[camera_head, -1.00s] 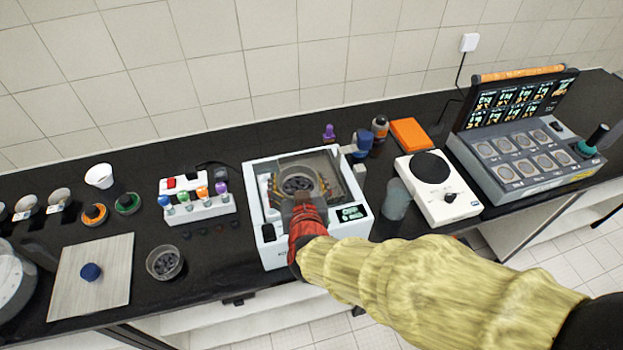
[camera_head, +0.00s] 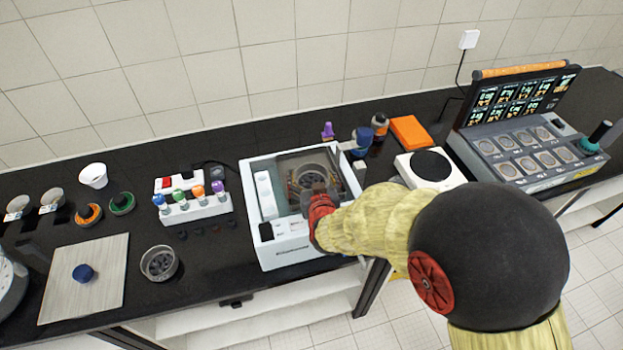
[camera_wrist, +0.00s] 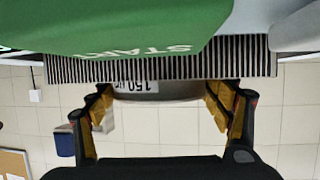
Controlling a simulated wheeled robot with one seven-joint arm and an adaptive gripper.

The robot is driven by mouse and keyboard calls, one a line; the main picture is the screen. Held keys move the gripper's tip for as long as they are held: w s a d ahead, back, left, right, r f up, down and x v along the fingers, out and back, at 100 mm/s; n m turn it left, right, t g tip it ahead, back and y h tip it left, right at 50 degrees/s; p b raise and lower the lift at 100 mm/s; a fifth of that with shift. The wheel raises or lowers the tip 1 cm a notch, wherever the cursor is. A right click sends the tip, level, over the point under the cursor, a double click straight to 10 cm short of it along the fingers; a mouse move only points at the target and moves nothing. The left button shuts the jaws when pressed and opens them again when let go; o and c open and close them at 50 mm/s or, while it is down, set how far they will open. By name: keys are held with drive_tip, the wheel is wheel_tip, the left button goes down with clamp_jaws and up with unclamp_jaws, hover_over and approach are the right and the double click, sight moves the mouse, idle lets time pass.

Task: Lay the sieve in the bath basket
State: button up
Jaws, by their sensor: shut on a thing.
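The bath (camera_head: 285,252) is a white box with an open, dark grey basin, standing mid-counter. My gripper (camera_head: 312,184) reaches into the basin opening from the front, its yellow fingers on either side of the sieve (camera_head: 313,173). The sieve is a round metal ring. In the wrist view the sieve (camera_wrist: 150,88) shows a white "150" label between the two fingers of my gripper (camera_wrist: 160,100). The basket is not clearly seen, being hidden by the sieve and my gripper. I cannot tell whether the sieve touches anything below.
A rack of coloured bottles (camera_head: 195,209) stands left of the bath. A round metal-rimmed dish (camera_head: 159,263) lies at front left. Blue (camera_head: 362,140) and purple (camera_head: 328,130) bottles stand close behind the bath. A white device with a black disc (camera_head: 430,169) is at right.

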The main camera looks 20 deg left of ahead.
drive_tip(key=shift+f, duration=0.15)
drive_tip(key=shift+s+d+f+b, duration=0.15)
drive_tip(key=shift+s+f+b, duration=0.1)
drive_tip(key=shift+f+b, duration=0.45)
drive_tip(key=o, duration=0.8)
drive_tip(key=shift+f, duration=0.2)
drive_tip(key=shift+o, duration=0.8)
drive_tip(key=shift+s+d+f, duration=0.1)
drive_tip(key=shift+s+f, duration=0.05)
drive_tip(key=shift+r+p, duration=0.75)
drive_tip(key=shift+p, duration=0.1)
drive_tip(key=v, duration=1.1)
drive_tip(key=shift+s+r+p, duration=0.1)
drive_tip(key=shift+r+p, duration=0.3)
drive_tip(key=shift+r, duration=0.05)
